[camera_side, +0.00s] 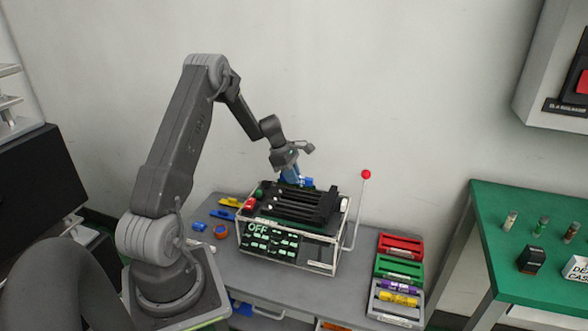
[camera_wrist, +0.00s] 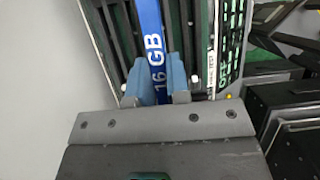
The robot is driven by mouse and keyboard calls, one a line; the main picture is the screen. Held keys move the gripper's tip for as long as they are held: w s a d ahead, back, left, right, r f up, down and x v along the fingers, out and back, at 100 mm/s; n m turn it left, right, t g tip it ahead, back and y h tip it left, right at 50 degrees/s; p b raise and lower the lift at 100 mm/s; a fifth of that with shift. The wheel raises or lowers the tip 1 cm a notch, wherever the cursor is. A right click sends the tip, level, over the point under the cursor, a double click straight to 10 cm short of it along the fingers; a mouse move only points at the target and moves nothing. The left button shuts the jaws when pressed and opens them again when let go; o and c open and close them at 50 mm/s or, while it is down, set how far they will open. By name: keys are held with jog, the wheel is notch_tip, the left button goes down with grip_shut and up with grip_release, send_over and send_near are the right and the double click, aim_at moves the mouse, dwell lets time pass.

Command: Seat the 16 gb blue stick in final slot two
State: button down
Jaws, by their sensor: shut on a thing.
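The blue stick (camera_wrist: 152,45), marked 16 GB, is between the light blue fingers of my gripper (camera_wrist: 156,82) in the wrist view. My gripper (camera_side: 293,179) is shut on it, over the back part of the slotted fixture in the side view. The stick lies lengthwise along the black slots (camera_wrist: 121,30) of the fixture. I cannot tell whether it is down in a slot or just above, nor which slot is number two. The fixture (camera_side: 290,207) has black ribs on top and a front panel reading OFF. Its red-knobbed lever (camera_side: 366,175) stands upright on the right side.
Red (camera_side: 400,246), green (camera_side: 398,269) and grey (camera_side: 396,303) trays stand at the table's right; the grey one holds purple and yellow sticks. A green-topped bench (camera_side: 540,240) is farther right.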

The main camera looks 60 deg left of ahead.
dwell(0.3)
jog(key=shift+f, duration=2.9)
jog(key=shift+f, duration=1.7)
jog(key=c, duration=1)
grip_release()
jog(key=shift+r, duration=0.1)
jog(key=v, duration=1.3)
jog(key=shift+s+a+r, duration=0.1)
jog(key=shift+s+r, duration=0.05)
jog(key=shift+r, duration=0.15)
